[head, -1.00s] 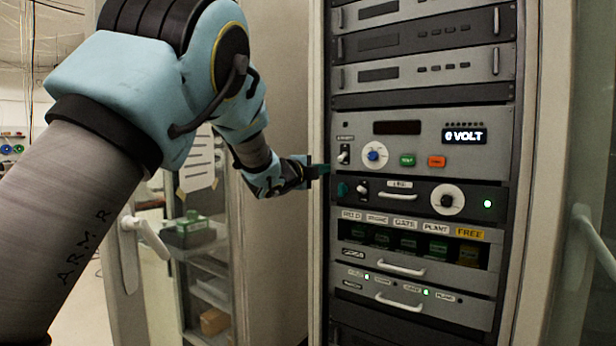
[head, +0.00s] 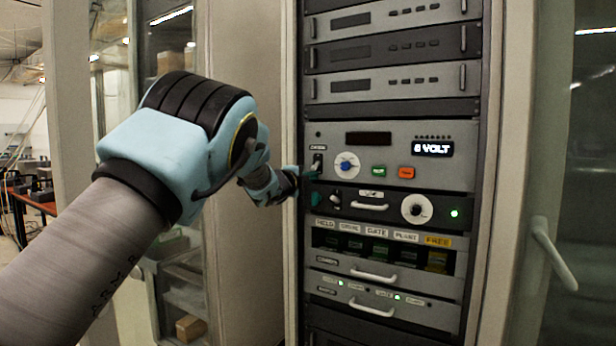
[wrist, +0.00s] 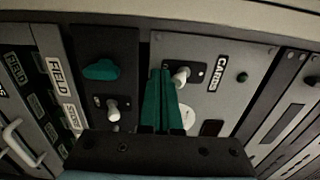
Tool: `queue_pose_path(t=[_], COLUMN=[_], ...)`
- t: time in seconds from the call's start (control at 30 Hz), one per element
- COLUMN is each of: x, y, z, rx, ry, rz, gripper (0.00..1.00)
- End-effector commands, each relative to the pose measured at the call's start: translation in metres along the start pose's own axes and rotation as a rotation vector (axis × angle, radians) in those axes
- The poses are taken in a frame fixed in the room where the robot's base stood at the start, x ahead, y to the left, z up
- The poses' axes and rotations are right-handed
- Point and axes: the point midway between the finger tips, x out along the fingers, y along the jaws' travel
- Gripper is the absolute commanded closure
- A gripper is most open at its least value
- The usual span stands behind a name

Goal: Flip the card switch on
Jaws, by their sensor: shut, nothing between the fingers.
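The card switch (wrist: 181,76) is a pale toggle on a dark plate beside the CARDS label (wrist: 230,75) in the wrist view. In the head view the switch (head: 317,160) sits at the left end of the grey VOLT panel (head: 380,134). My gripper (wrist: 160,73) is shut and empty, its green fingertips close beside the toggle. I cannot tell whether they touch it. In the head view my gripper (head: 309,173) is at the panel, just below and left of the switch. A small dark green lamp (wrist: 242,77) near the label looks unlit.
A second toggle (wrist: 112,110) and a teal knob (wrist: 101,70) are on the neighbouring dark panel (head: 375,190). A blue knob (head: 346,163), green button (head: 379,169) and orange button (head: 405,173) lie to the right. A drawer handle (head: 373,274) sticks out below.

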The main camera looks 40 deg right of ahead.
Motion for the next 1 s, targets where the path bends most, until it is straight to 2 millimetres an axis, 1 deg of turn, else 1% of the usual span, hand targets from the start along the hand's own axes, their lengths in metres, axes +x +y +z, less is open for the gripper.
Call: queue_pose_path(t=[0.47,1.0], x=[0.002,0.002], y=[-0.001,-0.016], z=[0.0,0.0], rx=[0.0,-0.001], ry=[0.0,0.0], rz=[0.0,-0.001], gripper=[1.0,1.0])
